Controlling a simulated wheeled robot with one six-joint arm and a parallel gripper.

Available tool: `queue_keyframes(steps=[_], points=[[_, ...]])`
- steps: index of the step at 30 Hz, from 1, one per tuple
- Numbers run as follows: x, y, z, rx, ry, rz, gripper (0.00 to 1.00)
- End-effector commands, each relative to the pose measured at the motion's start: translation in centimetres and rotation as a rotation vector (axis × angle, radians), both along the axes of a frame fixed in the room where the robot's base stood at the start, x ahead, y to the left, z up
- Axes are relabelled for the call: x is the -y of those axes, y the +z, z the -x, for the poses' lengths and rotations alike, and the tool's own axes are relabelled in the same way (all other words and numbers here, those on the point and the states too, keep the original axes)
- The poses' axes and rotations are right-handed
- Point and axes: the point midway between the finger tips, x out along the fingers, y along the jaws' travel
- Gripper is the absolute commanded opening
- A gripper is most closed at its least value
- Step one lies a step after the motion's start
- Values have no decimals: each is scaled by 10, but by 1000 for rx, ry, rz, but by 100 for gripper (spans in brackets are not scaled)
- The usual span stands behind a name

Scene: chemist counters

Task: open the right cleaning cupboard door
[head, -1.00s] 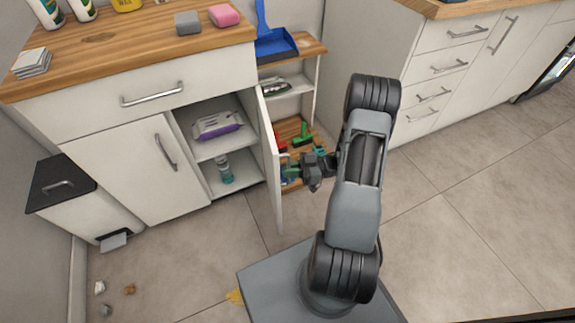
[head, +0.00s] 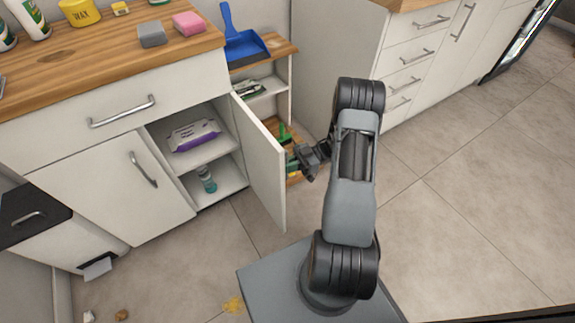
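The right cupboard door (head: 259,158) of the white cleaning cupboard stands well open, swung outward toward me, with its inner face showing. My gripper (head: 304,163) is on the right, outer side of the door, near its edge. The door's handle is hidden behind the door, and I cannot tell whether the fingers are open or shut on it. Inside the opened compartment a pack of wipes (head: 194,136) lies on the upper shelf. A bottle (head: 207,180) stands on the bottom.
The left door (head: 117,182) is shut. A black-lidded bin (head: 30,213) stands to the left. An open shelf with a blue dustpan (head: 243,44) is behind the door. Small litter (head: 122,314) lies at the lower left. Floor at right is clear.

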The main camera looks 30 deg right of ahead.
Motion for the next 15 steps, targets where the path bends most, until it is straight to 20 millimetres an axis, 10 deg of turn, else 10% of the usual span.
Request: queue_keyframes(steps=[15], points=[[14,1,0,2,-9,0,22]])
